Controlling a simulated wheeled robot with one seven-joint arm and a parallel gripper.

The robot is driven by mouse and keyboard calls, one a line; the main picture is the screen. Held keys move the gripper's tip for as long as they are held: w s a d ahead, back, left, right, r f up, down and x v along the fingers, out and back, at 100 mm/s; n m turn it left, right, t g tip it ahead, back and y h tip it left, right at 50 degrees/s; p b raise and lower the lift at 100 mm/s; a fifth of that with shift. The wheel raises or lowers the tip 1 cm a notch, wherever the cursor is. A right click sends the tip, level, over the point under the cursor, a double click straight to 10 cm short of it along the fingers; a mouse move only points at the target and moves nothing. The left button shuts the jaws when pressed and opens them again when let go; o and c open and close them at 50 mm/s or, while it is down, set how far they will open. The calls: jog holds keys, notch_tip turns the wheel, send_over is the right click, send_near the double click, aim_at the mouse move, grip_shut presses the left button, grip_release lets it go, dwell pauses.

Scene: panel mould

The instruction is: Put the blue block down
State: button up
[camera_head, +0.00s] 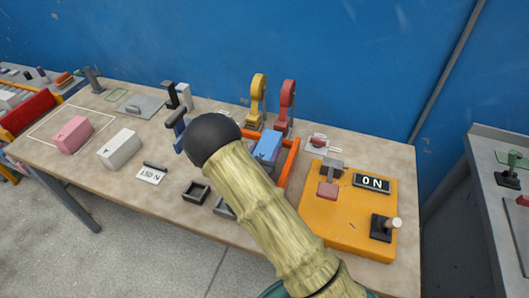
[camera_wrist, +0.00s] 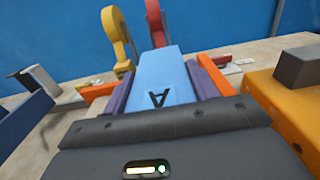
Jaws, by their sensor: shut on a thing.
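The blue block (camera_wrist: 160,70), marked with a dark letter A, sits between the two purple fingers of my gripper (camera_wrist: 160,84) in the wrist view. The fingers are shut on its sides. In the head view the blue block (camera_head: 267,146) shows just past my arm, at an orange-rimmed tray (camera_head: 290,162). My arm hides the gripper and much of the tray there. Orange tray edges (camera_wrist: 213,76) show on both sides of the block in the wrist view. I cannot tell whether the block touches the tray floor.
A yellow hook-shaped stand (camera_head: 257,100) and a red one (camera_head: 286,105) rise behind the tray. An orange control panel (camera_head: 345,235) reading "ON" stands to the right. Small dark open boxes (camera_head: 195,192), a white block (camera_head: 119,149) and a pink block (camera_head: 73,135) lie left.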

jog(key=shift+f, duration=0.4)
jog(key=shift+w, duration=0.1)
jog(key=shift+f, duration=0.15)
jog(key=o, duration=1.1)
jog(key=shift+a, duration=0.1)
jog(key=o, duration=0.3)
jog(key=shift+s, duration=0.2)
jog(key=shift+o, duration=0.2)
jog(key=shift+w, duration=0.1)
jog(key=shift+d, duration=0.2)
jog(key=b+v, duration=0.2)
jog(key=v, duration=1)
